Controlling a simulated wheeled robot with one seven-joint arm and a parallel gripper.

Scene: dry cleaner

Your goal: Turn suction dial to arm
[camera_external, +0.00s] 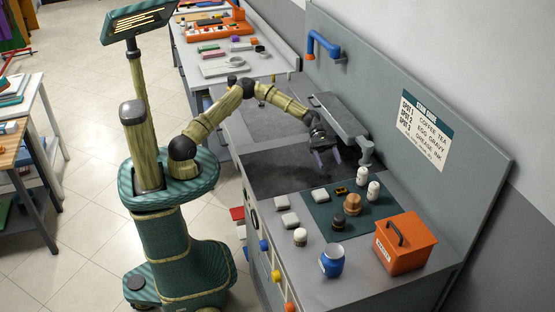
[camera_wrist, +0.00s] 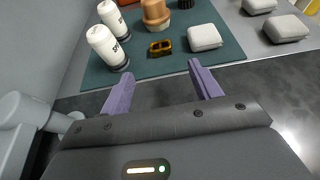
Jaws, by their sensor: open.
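My gripper (camera_external: 329,161) is open and empty over the dark work surface of the grey counter, at the far edge of the green mat. Its two purple fingers also show apart in the wrist view (camera_wrist: 160,70), with nothing between them. Coloured knobs sit on the counter's front side: a blue knob (camera_external: 264,245), a yellow knob (camera_external: 276,275) and an orange knob (camera_external: 289,306). A round dark-rimmed fitting (camera_external: 255,222) is farther along that side. I cannot tell which of these is the suction dial, and no markings are readable. None shows in the wrist view.
The green mat (camera_external: 318,213) holds white bottles (camera_wrist: 106,47), a brown-topped brush (camera_wrist: 155,14), a yellow clip (camera_wrist: 160,48) and a pale block (camera_wrist: 204,37). An orange box (camera_external: 405,255) and blue jar (camera_external: 332,262) stand nearby. A grey arm-like fixture (camera_external: 342,120) is behind my gripper.

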